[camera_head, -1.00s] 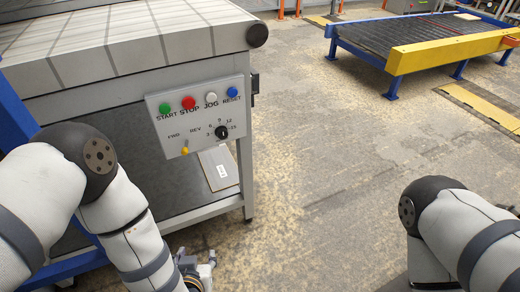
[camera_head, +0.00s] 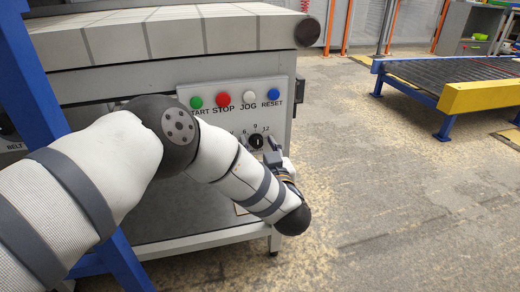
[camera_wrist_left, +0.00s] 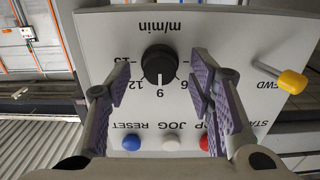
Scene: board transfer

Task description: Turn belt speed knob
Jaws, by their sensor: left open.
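The belt speed knob (camera_head: 256,141) is a small black dial on the grey control panel (camera_head: 232,90). In the left wrist view, where the panel appears upside down, the knob (camera_wrist_left: 159,62) has its white mark toward the 9. My left gripper (camera_head: 276,152) is at the panel beside the knob in the head view, partly hidden by my wrist. In the left wrist view my left gripper (camera_wrist_left: 160,88) is open, with purple-padded fingers on either side of the knob and gaps between. My right gripper is out of view.
Green (camera_head: 196,102), red (camera_head: 222,100), white (camera_head: 250,98) and blue (camera_head: 274,94) buttons line the panel above the knob. A yellow-tipped lever (camera_wrist_left: 292,82) sticks out nearby. A conveyor with a yellow end (camera_head: 480,97) stands at right. The floor between is clear.

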